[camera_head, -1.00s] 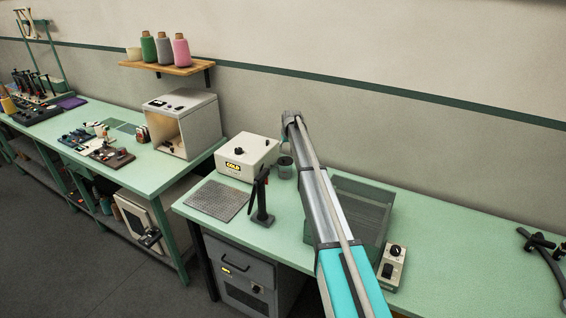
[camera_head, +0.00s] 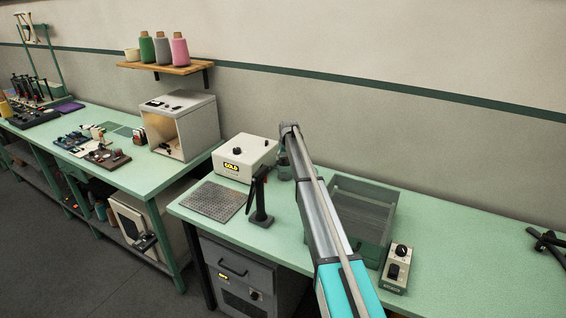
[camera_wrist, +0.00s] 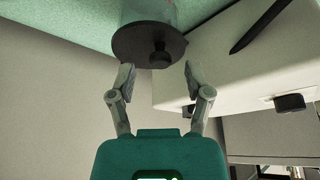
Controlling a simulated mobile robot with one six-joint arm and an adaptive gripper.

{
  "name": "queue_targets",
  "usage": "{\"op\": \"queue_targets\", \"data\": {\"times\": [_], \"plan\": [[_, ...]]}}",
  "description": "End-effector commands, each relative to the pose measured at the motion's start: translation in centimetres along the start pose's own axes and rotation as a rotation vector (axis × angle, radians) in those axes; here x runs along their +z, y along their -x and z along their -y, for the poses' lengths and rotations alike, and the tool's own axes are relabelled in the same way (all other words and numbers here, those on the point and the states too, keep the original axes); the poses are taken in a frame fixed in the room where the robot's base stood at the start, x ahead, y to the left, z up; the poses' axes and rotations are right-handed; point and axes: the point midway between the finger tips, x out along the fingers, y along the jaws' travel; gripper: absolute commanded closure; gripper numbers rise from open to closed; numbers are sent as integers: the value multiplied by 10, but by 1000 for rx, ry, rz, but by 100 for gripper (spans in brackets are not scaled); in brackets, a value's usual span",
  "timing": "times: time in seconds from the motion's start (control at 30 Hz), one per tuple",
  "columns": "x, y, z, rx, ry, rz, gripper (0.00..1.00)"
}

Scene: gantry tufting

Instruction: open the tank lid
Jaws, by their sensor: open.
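A dark round lid (camera_wrist: 140,46) with a black knob (camera_wrist: 160,56) sits on a clear tank (camera_wrist: 150,11) at the top of the wrist view. My gripper (camera_wrist: 159,70) is open, its two fingertips apart on either side of the knob's line and just short of the lid. Nothing is between the fingers. In the head view the small tank (camera_head: 284,170) stands beside the white COLD box, partly hidden by my arm. The gripper is mostly hidden there by the end of my arm.
The white COLD box (camera_head: 246,157) stands close to the left of the tank. A black upright stand (camera_head: 261,197) and a perforated plate (camera_head: 214,201) are in front. A translucent bin (camera_head: 374,205) and a control box (camera_head: 397,268) lie right of my arm. The right bench top is mostly clear.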

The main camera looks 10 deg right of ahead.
Motion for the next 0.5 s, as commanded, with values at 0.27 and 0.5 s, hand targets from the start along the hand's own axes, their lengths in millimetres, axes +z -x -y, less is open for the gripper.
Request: {"op": "queue_targets", "data": {"times": [0.27,0.5], "plan": [[0,-10,1,0,0,0,36],[0,-10,1,0,1,0,36]]}}
